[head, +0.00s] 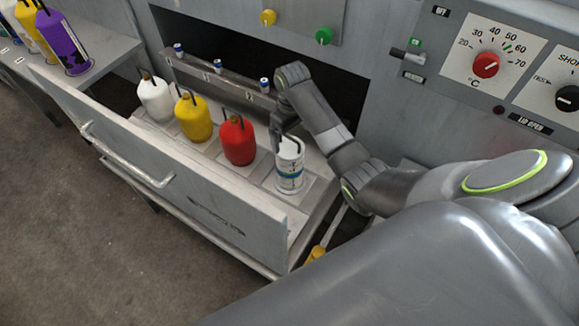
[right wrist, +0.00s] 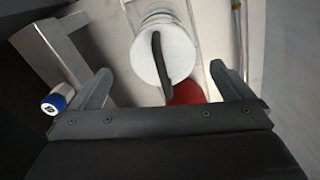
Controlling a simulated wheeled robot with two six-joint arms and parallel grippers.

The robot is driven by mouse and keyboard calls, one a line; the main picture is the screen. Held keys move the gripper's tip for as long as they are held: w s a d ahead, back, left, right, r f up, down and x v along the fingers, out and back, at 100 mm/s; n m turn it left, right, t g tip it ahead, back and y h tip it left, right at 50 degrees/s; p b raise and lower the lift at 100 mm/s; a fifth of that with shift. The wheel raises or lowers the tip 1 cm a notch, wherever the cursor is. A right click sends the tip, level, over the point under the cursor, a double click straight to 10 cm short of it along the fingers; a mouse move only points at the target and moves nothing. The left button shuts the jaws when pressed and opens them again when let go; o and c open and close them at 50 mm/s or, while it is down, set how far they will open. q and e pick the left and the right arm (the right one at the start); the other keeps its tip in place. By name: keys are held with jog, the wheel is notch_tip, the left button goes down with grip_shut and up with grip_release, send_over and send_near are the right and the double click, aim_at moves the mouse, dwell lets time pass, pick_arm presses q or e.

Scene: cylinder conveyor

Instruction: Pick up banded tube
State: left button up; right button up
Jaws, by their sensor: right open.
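The banded tube (head: 290,172) is a white cylinder with green and blue bands and a dark handle on top. It stands upright at the right end of the row in the open drawer (head: 190,185). My right gripper (head: 284,132) is just above and behind it, pointing down. In the right wrist view the tube's white top (right wrist: 150,62) shows ahead, between the two spread fingers of my open gripper (right wrist: 160,70). I see no grip on the tube. My left gripper is not in view.
A red bottle (head: 238,142) stands left of the tube, then a yellow bottle (head: 193,118) and a white one (head: 155,98). A rail with small blue-capped vials (head: 264,86) runs behind them. The drawer's front wall stands on the near side. A purple bottle (head: 62,42) stands at upper left.

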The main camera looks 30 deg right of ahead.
aim_at(289, 146)
jog(key=shift+s+f, duration=0.1)
jog(key=shift+f, duration=0.75)
jog(key=f, duration=0.4)
jog(key=shift+w+a+p, duration=0.3)
jog(key=shift+p, duration=0.1)
jog(key=shift+f, duration=0.3)
jog(key=c, duration=0.9)
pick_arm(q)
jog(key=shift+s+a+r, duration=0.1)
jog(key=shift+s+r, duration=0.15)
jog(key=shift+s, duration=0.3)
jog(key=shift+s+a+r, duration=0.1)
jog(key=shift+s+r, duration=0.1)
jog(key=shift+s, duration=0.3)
pick_arm(e)
jog(key=c, duration=0.7)
